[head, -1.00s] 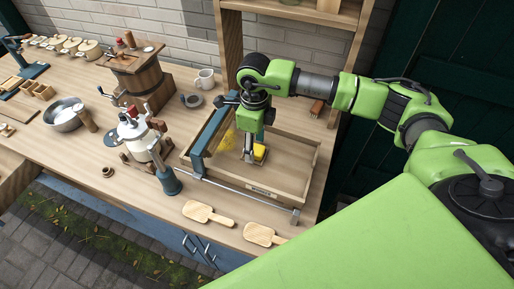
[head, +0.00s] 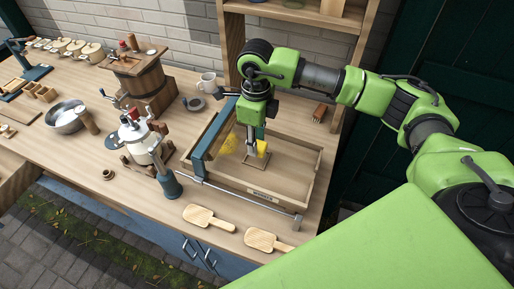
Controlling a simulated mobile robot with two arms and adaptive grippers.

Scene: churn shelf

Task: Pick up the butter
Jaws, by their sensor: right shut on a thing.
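The yellow butter (head: 262,147) is inside the shallow wooden tray (head: 278,196), near its middle. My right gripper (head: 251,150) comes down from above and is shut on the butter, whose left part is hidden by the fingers. I cannot tell whether the butter is clear of the tray floor. A yellow smear (head: 229,146) lies on the tray floor to the left. My left gripper is not in view.
A blue bar (head: 212,135) crosses the tray's left part. Two wooden paddles (head: 207,217) lie in front of the tray. A metal churn (head: 137,139), a wooden barrel (head: 147,84) and a white mug (head: 208,82) stand to the left. A wooden shelf (head: 291,12) rises behind.

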